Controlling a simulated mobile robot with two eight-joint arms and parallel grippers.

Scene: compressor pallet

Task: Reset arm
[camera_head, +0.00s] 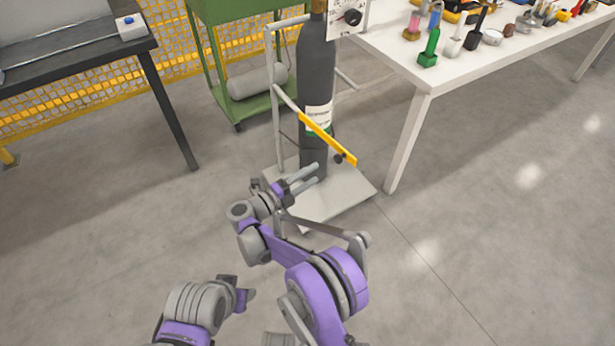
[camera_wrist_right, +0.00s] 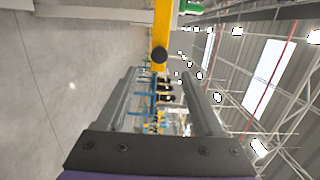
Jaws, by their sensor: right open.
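My right gripper (camera_head: 312,176) is in the middle of the head view, its two grey fingers apart and nothing between them. It points at the lower part of the dark gas cylinder (camera_head: 316,75), in front of it and above the cart's base. In the right wrist view the open fingers (camera_wrist_right: 162,88) frame a yellow bar (camera_wrist_right: 161,25) with a black knob (camera_wrist_right: 159,55), beyond the fingertips. The same yellow bar (camera_head: 325,137) crosses the cylinder at a slant in the head view. My left arm shows at the lower left, but no left fingers are visible.
The cylinder stands on a cart with a pale base plate (camera_head: 346,194). A white table (camera_head: 405,66) with tools is at the right, a dark bench (camera_head: 85,57) at the left and a green trolley (camera_head: 213,65) behind. Open grey floor lies left and right.

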